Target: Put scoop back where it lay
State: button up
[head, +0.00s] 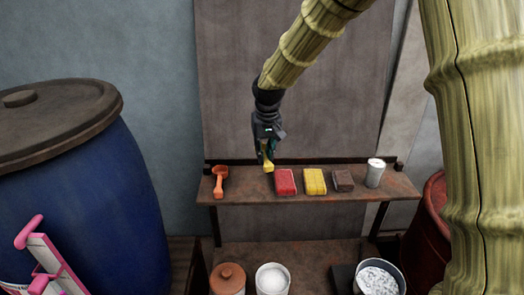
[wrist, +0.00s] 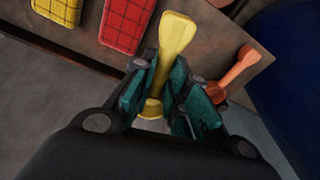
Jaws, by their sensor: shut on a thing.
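A yellow scoop (wrist: 174,45) is held between the teal-padded fingers of my gripper (wrist: 160,97) in the wrist view. Its handle points toward the shelf and part of it is hidden between the fingers. In the head view my gripper (head: 265,150) is just above the upper shelf (head: 300,200), and the yellow scoop (head: 267,164) shows below its fingertips, between the orange scoop and the red block. I cannot tell whether the yellow scoop touches the shelf. An orange scoop (head: 220,181) lies on the shelf to the left.
On the shelf stand a red block (head: 285,182), a yellow block (head: 314,182), a brown block (head: 343,181) and a white cup (head: 375,173). Below are a lidded brown pot (head: 228,279), a white tub (head: 272,279) and a metal bucket (head: 378,277). A blue barrel (head: 110,210) stands left.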

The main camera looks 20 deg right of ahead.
aim_at(264, 183)
jog(key=shift+s+f, duration=0.15)
jog(key=shift+s, duration=0.3)
jog(key=shift+s+f+b, duration=0.15)
jog(key=shift+s+b, duration=0.05)
jog(key=shift+b, duration=0.2)
jog(key=w+f, duration=0.1)
jog(key=w+f+b, duration=0.1)
jog(key=f, duration=0.1)
jog(key=shift+w+f, duration=0.25)
jog(key=shift+f, duration=0.05)
jog(key=shift+s+f+b, duration=0.1)
jog(key=shift+f+b, duration=0.2)
jog(key=shift+b, duration=0.15)
jog(key=shift+s+f+b, duration=0.2)
jog(key=shift+s+b, duration=0.25)
jog(key=shift+s, duration=0.15)
jog(key=shift+s+f, duration=0.1)
jog(key=shift+f, duration=0.15)
jog(key=shift+w+f+b, duration=0.2)
jog(key=shift+w+f, duration=0.05)
jog(key=shift+f, duration=0.4)
jog(key=shift+w+f+b, duration=0.2)
jog(key=shift+w+f, duration=0.05)
jog(key=shift+f, duration=0.35)
jog(key=shift+s+f, duration=0.25)
jog(key=shift+s, duration=0.05)
jog(key=shift+w+f, duration=0.2)
jog(key=shift+s+r, duration=0.1)
jog(key=shift+s, duration=0.05)
jog(key=shift+f, duration=0.35)
